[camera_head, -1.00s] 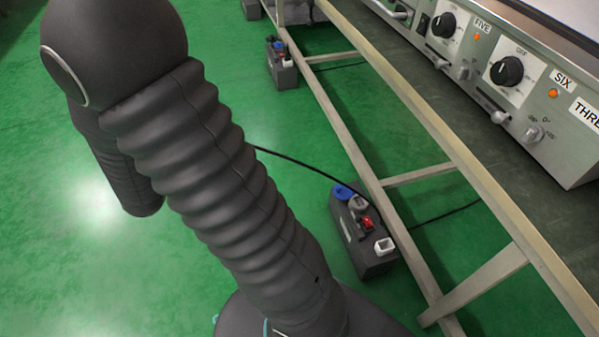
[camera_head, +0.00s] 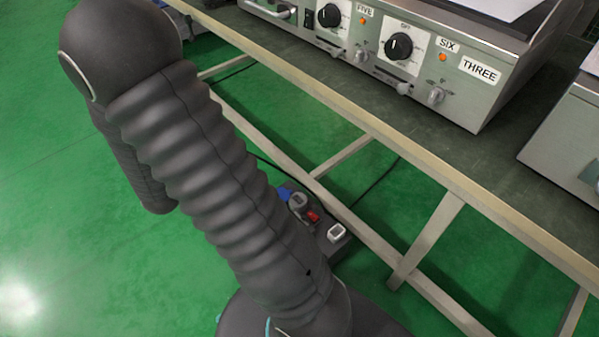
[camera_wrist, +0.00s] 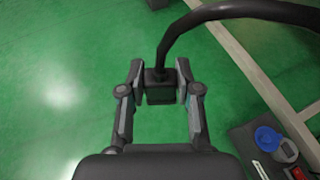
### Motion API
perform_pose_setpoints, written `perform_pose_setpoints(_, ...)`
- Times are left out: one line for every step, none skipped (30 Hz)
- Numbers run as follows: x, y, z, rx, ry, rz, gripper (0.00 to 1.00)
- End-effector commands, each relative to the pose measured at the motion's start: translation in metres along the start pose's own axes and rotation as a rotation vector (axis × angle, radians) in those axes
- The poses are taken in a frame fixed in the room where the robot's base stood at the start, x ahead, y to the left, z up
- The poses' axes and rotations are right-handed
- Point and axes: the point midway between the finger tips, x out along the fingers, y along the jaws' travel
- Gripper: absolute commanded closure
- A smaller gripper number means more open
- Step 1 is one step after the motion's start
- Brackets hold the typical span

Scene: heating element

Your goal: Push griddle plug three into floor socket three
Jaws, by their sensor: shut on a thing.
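My gripper (camera_wrist: 159,82) is shut on a dark, boxy plug (camera_wrist: 159,95) in the wrist view. A thick black cable (camera_wrist: 235,11) rises from the plug and arcs to the right. The plug is over bare green floor, left of and apart from the floor socket block. This dark block (camera_wrist: 242,137) is at the lower right and partly cut off. It also shows in the head view (camera_head: 338,247), partly behind my arm, with a blue cap, a grey round fitting, a red switch and a white square outlet. No number is readable on it. My gripper is hidden in the head view.
A metal bench (camera_head: 330,98) with low rails runs diagonally beside the socket block. A steel griddle (camera_head: 452,97) on it bears the labels FIVE, SIX and THREE. Another appliance (camera_head: 560,130) stands at the right. The green floor (camera_head: 60,190) at left is clear.

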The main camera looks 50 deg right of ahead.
Motion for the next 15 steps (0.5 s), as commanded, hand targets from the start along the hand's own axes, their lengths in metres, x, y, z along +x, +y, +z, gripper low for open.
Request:
perform_pose_setpoints(0.010,-0.021,-0.006,0.022,0.008,-0.069,1.00)
perform_pose_setpoints(0.016,-0.035,-0.010,0.040,0.007,-0.112,1.00)
perform_pose_setpoints(0.023,-0.053,-0.016,0.063,0.007,-0.171,1.00)
perform_pose_setpoints(0.028,-0.068,-0.021,0.082,0.007,-0.216,1.00)
perform_pose_setpoints(0.032,-0.082,-0.027,0.101,0.006,-0.261,1.00)
perform_pose_setpoints(0.036,-0.101,-0.034,0.124,0.006,-0.321,1.00)
perform_pose_setpoints(0.039,-0.115,-0.040,0.144,0.006,-0.365,1.00)
perform_pose_setpoints(0.041,-0.130,-0.046,0.161,0.006,-0.410,1.00)
perform_pose_setpoints(0.043,-0.149,-0.054,0.186,0.006,-0.468,1.00)
perform_pose_setpoints(0.043,-0.163,-0.061,0.203,0.006,-0.511,1.00)
perform_pose_setpoints(0.043,-0.177,-0.067,0.222,0.005,-0.555,1.00)
perform_pose_setpoints(0.042,-0.196,-0.076,0.245,0.006,-0.612,1.00)
perform_pose_setpoints(0.041,-0.209,-0.082,0.263,0.005,-0.655,1.00)
perform_pose_setpoints(0.038,-0.223,-0.089,0.280,0.005,-0.698,1.00)
perform_pose_setpoints(0.035,-0.240,-0.098,0.304,0.005,-0.753,1.00)
